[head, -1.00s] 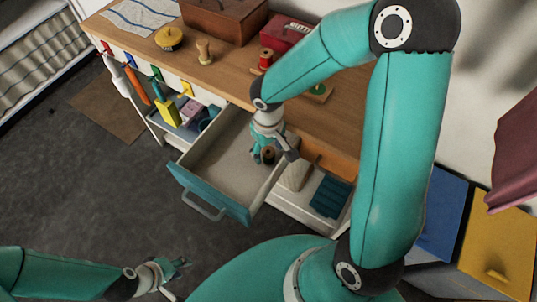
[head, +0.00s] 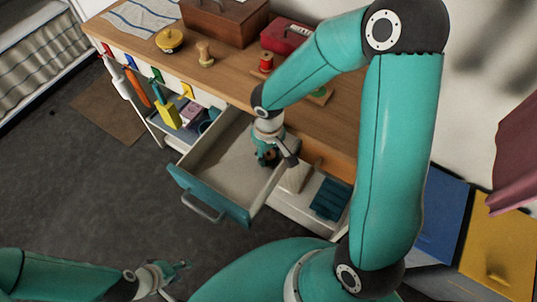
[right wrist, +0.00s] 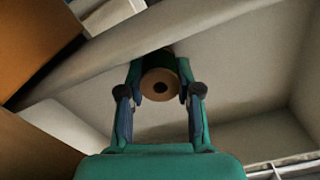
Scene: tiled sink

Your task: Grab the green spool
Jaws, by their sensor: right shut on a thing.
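The green spool (right wrist: 160,84) shows its round tan end with a dark hole in the right wrist view, with a little dark green behind it. It is between the two fingers of my right gripper (right wrist: 160,90), which is shut on it. In the head view my right gripper (head: 268,158) is down inside the open drawer (head: 207,195), near its right side. The spool is mostly hidden there by the fingers. My left gripper (head: 180,277) is empty and open at the lower left, over the floor, far from the drawer.
The wooden counter (head: 225,80) above carries a red spool (head: 266,62), a yellow round item (head: 170,39), a wooden piece (head: 205,54), a brown box (head: 228,20) and a red box (head: 287,36). The drawer's walls surround my right gripper; its left part is bare.

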